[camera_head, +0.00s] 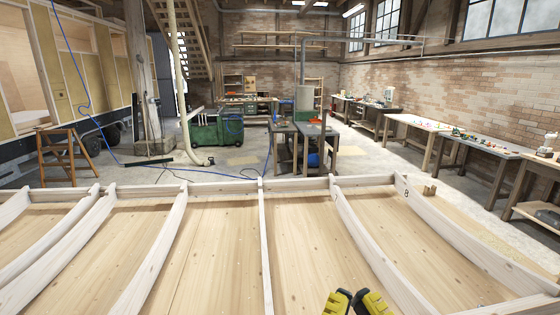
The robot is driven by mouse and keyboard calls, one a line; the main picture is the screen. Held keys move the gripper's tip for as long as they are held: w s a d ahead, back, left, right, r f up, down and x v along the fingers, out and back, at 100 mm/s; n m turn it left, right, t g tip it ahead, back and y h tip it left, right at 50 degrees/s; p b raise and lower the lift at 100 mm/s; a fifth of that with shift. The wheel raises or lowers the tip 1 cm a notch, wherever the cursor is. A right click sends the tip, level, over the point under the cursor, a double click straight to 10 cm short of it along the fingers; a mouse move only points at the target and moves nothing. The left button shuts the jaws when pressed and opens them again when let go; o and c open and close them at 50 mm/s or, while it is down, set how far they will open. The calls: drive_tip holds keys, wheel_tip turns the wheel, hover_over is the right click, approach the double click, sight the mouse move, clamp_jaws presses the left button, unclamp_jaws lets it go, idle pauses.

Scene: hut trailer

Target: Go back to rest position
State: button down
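My gripper (354,299) shows at the bottom edge of the head view, right of centre. Two yellow and black finger parts are visible, with a narrow gap between them at their tips. The rest of the gripper and the arm is below the picture. I see nothing held between the fingers, but their lower parts are cut off. The gripper is over a wooden panel (220,240) framed by pale curved ribs (365,235).
The ribs and a straight front beam (225,187) stand up from the panel. A small wooden block (430,190) sits at the right rib. Beyond are a wooden stepladder (62,155), a green bin (217,130), a workbench (300,140) and benches along the brick wall.

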wheel_tip(320, 180, up, 20)
drive_tip(key=p, duration=1.7)
drive_tip(key=shift+r+p, duration=0.15)
drive_tip(key=shift+p, duration=0.2)
